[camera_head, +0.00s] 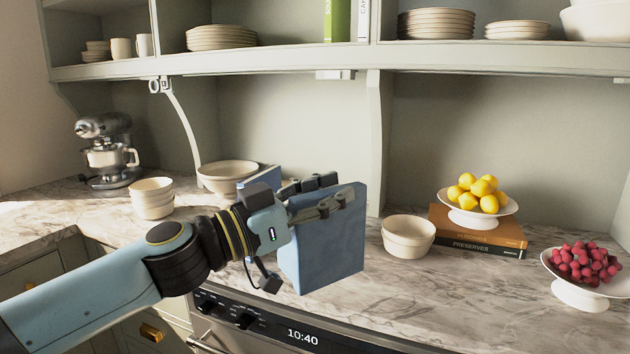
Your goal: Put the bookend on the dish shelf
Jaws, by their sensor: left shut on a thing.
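My left gripper (318,196) is shut on a blue-grey bookend (335,250), a flat upright plate with another blue part (262,178) showing behind the gripper. The gripper's fingers lie over the top part of the plate. The bookend is held over the front edge of the counter, above the oven panel. The dish shelf (290,66) runs across the top of the view and bears several stacks of plates, cups, bowls and two upright books. The bookend is below the shelf and apart from it. My right gripper is not in view.
On the marble counter (450,290) stand a mixer (106,150), stacked bowls (152,198), a wide bowl (228,176), small bowls (408,235), lemons in a dish (478,195) on two books, and a dish of red berries (582,275). A green book (337,20) stands on the shelf.

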